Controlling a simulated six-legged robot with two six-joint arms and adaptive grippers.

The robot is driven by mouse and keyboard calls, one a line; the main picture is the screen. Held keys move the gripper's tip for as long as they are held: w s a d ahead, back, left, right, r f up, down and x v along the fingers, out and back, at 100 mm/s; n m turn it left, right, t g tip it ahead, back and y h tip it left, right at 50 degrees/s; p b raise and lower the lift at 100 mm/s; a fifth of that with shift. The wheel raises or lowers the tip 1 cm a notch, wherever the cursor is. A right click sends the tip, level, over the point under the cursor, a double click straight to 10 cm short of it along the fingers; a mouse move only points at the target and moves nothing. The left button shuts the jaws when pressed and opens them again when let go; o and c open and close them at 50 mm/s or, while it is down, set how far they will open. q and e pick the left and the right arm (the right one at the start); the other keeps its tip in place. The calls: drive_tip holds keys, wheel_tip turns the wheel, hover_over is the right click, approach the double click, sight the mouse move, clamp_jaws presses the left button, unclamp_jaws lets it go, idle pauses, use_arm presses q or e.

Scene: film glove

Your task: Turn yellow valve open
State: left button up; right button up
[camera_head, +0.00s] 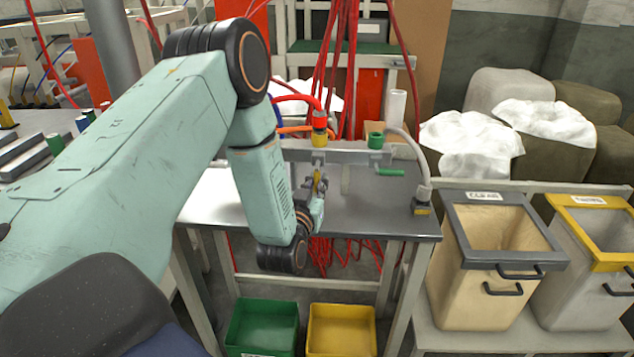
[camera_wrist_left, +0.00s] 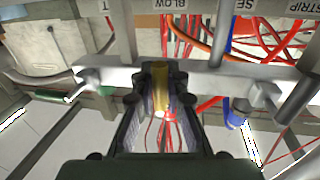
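The yellow valve (camera_head: 319,140) sits on the grey horizontal pipe rail, below a red-orange fitting, with its yellow lever pointing down. My left gripper (camera_head: 318,186) reaches it from below and in front. In the left wrist view the yellow lever (camera_wrist_left: 160,90) stands between the two dark fingertips of my left gripper (camera_wrist_left: 161,98), which lie close against both its sides. The gripper looks shut on the lever. The far side of the valve is hidden by the fingers. My right gripper is not in view.
A green valve (camera_head: 376,140) with a green lever (camera_head: 390,172) is just right on the same rail (camera_head: 345,156). Red hoses (camera_head: 345,60) hang above. A grey table (camera_head: 385,215) lies below, with green (camera_head: 262,328) and yellow (camera_head: 341,330) bins underneath. Two waste bins (camera_head: 495,255) stand right.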

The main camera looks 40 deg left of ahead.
use_arm(q)
drive_tip(key=o, duration=0.5)
drive_tip(key=shift+c, duration=0.2)
drive_tip(key=shift+s, duration=0.1)
drive_tip(key=v, duration=1.2)
drive_tip(key=s+d+f+g+h, duration=0.2)
drive_tip(key=s+d+f+g, duration=0.15)
drive_tip(key=f, duration=0.45)
drive_tip(key=s+d+f+g+h, duration=0.3)
drive_tip(key=s+f+g, duration=0.15)
drive_tip(key=f, duration=0.35)
drive_tip(key=s+d+f+m+g, duration=0.1)
drive_tip(key=s+d+f+g, duration=0.2)
drive_tip(key=s, duration=0.6)
drive_tip(key=s+d+f+m+g+h, duration=0.1)
drive_tip(key=s+d+f+m+g, duration=0.1)
drive_tip(key=s+g, duration=0.4)
drive_tip(key=s+d+f, duration=0.1)
drive_tip(key=s, duration=0.3)
drive_tip(key=shift+f, duration=0.15)
